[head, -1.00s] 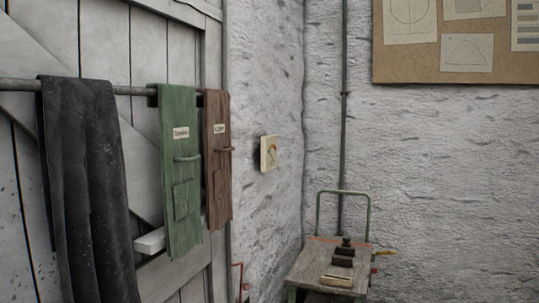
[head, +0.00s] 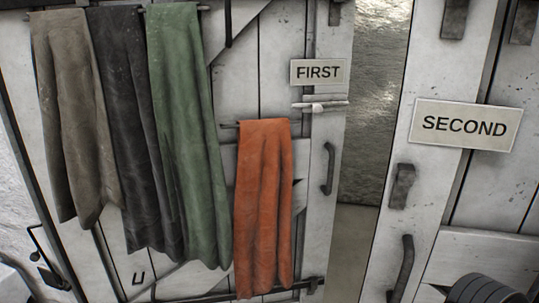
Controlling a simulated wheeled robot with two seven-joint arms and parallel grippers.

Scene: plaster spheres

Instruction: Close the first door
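The first door (head: 265,80) is a white plank door with a FIRST sign (head: 318,72) near its right edge. A dark pull handle (head: 328,168) and a light bolt (head: 320,107) are on that edge. A gap with a grey textured wall behind it shows between this door and the second door, so the first door stands open. The SECOND sign (head: 465,124) is on the white door (head: 475,210) at the right.
Brown (head: 75,120), black (head: 130,140) and green (head: 185,130) cloths hang on the first door's left part, and an orange cloth (head: 263,210) hangs near its handle. A dark ribbed object (head: 485,289) is at the bottom right.

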